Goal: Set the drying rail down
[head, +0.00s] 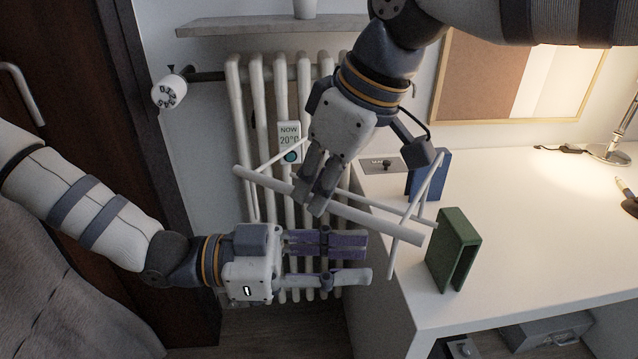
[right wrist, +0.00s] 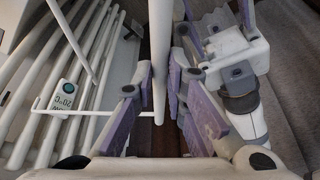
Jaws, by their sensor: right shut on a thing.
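The drying rail (head: 375,221) is a white frame with one thick bar and thin arms at its ends. My right gripper (head: 312,198), reaching down from the top, is shut on the thick bar. The rail is tilted in front of the radiator (head: 260,120), with its right end over the desk's left edge. In the right wrist view the bar (right wrist: 160,50) runs between the purple-padded fingers. My left gripper (head: 345,260) is below the rail, its fingers apart and empty, pointing right. I cannot tell whether the rail touches the radiator.
The white desk (head: 540,220) stands at the right. A green bookend-like piece (head: 455,250) and a blue one (head: 428,175) stand near its left edge. A thermostat card (head: 290,140) is on the radiator, with a valve (head: 170,92) at its left. A shelf (head: 260,26) is above.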

